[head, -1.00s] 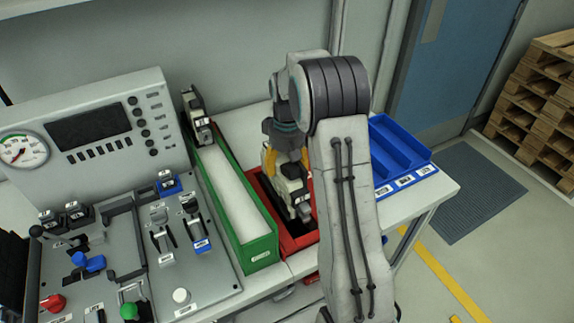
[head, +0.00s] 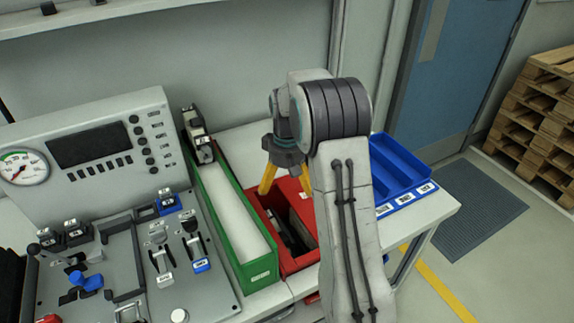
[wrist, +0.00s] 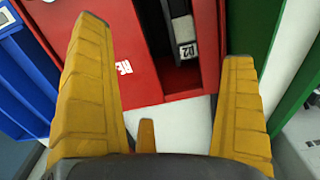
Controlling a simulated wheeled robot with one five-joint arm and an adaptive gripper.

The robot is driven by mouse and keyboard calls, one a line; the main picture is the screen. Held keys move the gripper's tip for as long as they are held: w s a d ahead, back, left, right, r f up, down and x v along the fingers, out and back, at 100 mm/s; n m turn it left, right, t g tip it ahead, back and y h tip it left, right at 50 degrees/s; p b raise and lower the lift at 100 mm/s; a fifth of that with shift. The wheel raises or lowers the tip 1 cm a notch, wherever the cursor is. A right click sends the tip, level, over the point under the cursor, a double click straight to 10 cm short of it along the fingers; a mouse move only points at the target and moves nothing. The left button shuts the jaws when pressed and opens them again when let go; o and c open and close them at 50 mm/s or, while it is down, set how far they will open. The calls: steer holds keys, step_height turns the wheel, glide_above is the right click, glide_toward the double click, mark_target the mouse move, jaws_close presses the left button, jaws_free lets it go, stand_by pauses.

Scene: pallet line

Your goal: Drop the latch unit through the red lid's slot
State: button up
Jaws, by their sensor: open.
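The red bin with its red lid (head: 296,264) stands between the green bin and the blue tray. Its lid has a long dark slot. The latch unit (wrist: 186,35), dark with a pale labelled end, shows inside the slot in the wrist view, below the lid's surface. How deep it rests is hard to tell. My gripper (head: 287,180) is above the back part of the red bin, fingers pointing down, open and empty. In the wrist view my gripper's yellow fingers (wrist: 165,42) are spread wide, apart from the unit.
A green bin (head: 262,270) with a white inside is on the left, a similar unit (head: 198,135) at its back end. A blue divided tray (head: 405,170) is on the right. A control panel (head: 100,140) with levers fills the left.

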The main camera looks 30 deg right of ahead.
step_height(320, 180, up, 11)
stand_by(0.5)
stand_by(1.2)
steer(key=s+a+f+m, duration=0.2)
steer(key=s+f+m, duration=0.1)
steer(key=s+f, duration=0.35)
steer(key=s+a+r+n+t, duration=0.1)
steer(key=s+a+r, duration=0.1)
steer(key=s, duration=0.4)
steer(key=s+a+r+n+t, duration=0.1)
steer(key=s+a+r, duration=0.1)
steer(key=s+a, duration=0.2)
steer(key=s+a+r+n+t, duration=0.1)
steer(key=s+a+r+t, duration=0.1)
steer(key=s, duration=0.7)
steer(key=shift+s+a+r, duration=0.15)
steer(key=shift+a+r, duration=0.3)
steer(key=shift+a, duration=0.3)
